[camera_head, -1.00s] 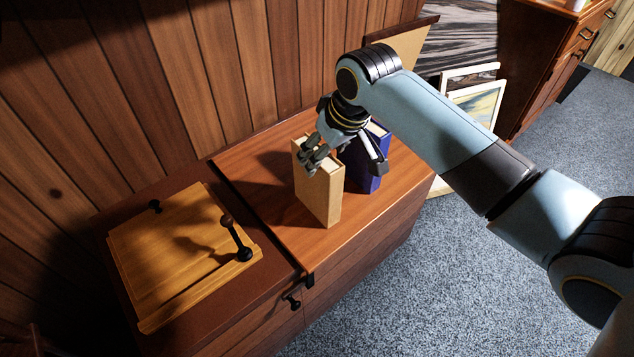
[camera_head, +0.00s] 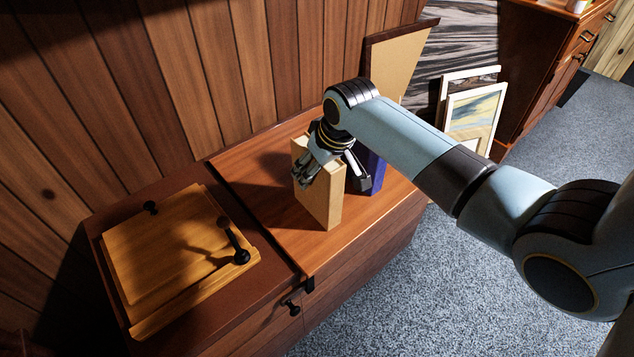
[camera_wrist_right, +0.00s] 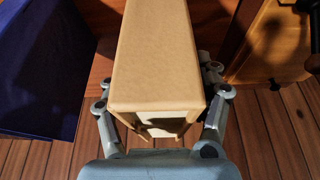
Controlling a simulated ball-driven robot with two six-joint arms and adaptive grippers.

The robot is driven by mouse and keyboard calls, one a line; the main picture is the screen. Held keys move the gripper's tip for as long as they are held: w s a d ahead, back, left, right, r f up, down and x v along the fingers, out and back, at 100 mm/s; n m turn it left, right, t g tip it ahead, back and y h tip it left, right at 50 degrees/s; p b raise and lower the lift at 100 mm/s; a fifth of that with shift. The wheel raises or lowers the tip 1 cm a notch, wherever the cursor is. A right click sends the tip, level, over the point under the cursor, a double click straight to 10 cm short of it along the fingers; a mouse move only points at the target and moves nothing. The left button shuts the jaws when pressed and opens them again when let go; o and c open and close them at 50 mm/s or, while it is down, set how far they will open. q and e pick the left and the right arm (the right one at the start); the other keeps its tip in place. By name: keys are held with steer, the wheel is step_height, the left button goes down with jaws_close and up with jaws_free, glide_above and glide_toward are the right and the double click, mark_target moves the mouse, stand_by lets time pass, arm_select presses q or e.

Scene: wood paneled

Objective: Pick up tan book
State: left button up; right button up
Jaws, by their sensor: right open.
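The tan book (camera_head: 321,197) stands upright on the wooden cabinet top in the head view. It fills the middle of the right wrist view (camera_wrist_right: 158,62), with its top end nearest the camera. My right gripper (camera_head: 333,178) is open over the top of the book. In the wrist view its fingers (camera_wrist_right: 160,112) lie on either side of the book, and I cannot tell whether they touch it. My arm hides part of the book's top in the head view. My left gripper is not in view.
A blue book (camera_head: 375,173) stands close behind the tan book, to its right. A wooden board with a black handle (camera_head: 180,255) lies at the left of the cabinet top (camera_head: 270,215). Framed pictures (camera_head: 470,120) lean behind. Bare wood lies in front of the book.

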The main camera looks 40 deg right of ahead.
steer(key=shift+f, duration=0.25)
stand_by(0.4)
jaws_close()
